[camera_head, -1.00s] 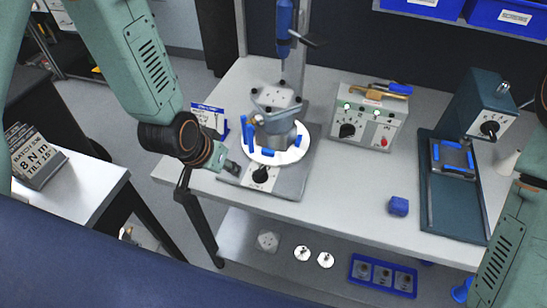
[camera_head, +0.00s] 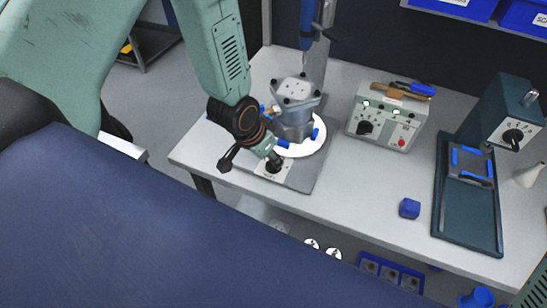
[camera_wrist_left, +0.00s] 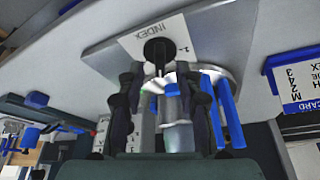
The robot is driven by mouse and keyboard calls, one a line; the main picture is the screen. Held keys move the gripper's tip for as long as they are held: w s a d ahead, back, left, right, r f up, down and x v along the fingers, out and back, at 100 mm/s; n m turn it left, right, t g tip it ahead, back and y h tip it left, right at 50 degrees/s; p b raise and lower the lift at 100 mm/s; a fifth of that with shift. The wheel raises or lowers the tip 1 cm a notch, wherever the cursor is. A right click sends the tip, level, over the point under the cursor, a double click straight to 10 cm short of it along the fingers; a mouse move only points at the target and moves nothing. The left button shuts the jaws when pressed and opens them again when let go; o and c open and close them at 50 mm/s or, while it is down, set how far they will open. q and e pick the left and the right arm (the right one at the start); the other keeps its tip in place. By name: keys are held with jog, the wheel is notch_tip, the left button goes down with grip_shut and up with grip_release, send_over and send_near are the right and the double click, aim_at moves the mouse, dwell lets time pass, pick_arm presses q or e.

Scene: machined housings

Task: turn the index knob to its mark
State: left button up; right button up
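The black index knob (camera_head: 274,164) sits on a pale plate at the front of the grey fixture base (camera_head: 305,172). In the left wrist view the knob (camera_wrist_left: 158,50) is beside the word INDEX, with a number at the plate's edge. My left gripper (camera_head: 268,158) is at the knob, partly hiding it in the head view. In the wrist view its two fingers (camera_wrist_left: 160,72) are apart, with the knob between and just beyond the tips; contact is not clear. A grey machined housing (camera_head: 296,104) stands on the white round table (camera_head: 318,140) behind the knob. My right gripper is out of view.
A control box (camera_head: 385,120) with its own black knob stands right of the fixture. A dark green device (camera_head: 470,205) stands at the right. A blue driver (camera_head: 308,22) hangs above the housing.

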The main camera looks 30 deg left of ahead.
pick_arm(q)
jog(key=shift+x, duration=0.95)
grip_shut()
